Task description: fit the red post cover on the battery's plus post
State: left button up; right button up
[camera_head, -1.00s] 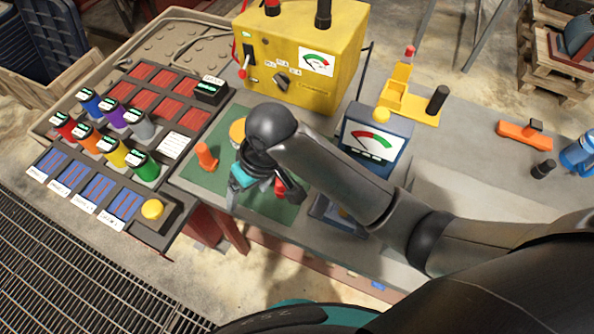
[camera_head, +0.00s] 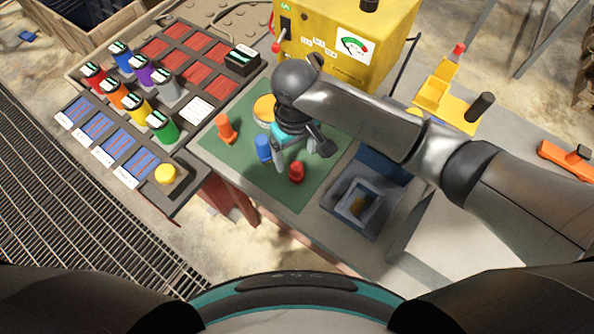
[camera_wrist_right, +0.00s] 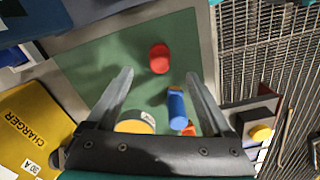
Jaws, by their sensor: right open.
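The red post cover (camera_head: 297,172) stands on the green mat (camera_head: 300,199), near its front corner. In the right wrist view the red cover (camera_wrist_right: 159,58) lies just beyond the fingertips, between their lines. My right gripper (camera_head: 302,155) is open and empty above the mat, close to the red cover; its two fingers also show in the right wrist view (camera_wrist_right: 159,75). I cannot pick out the battery or its plus post in these views; my right arm hides part of the bench. My left gripper is not in view.

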aim_at(297, 166)
notch_tip(297, 166, down, 7)
jog(key=shift+s+d+r+b, duration=0.1)
jog(key=shift+r+b, duration=0.1)
jog(key=shift+b, duration=0.3)
grip_shut()
dwell(0.5)
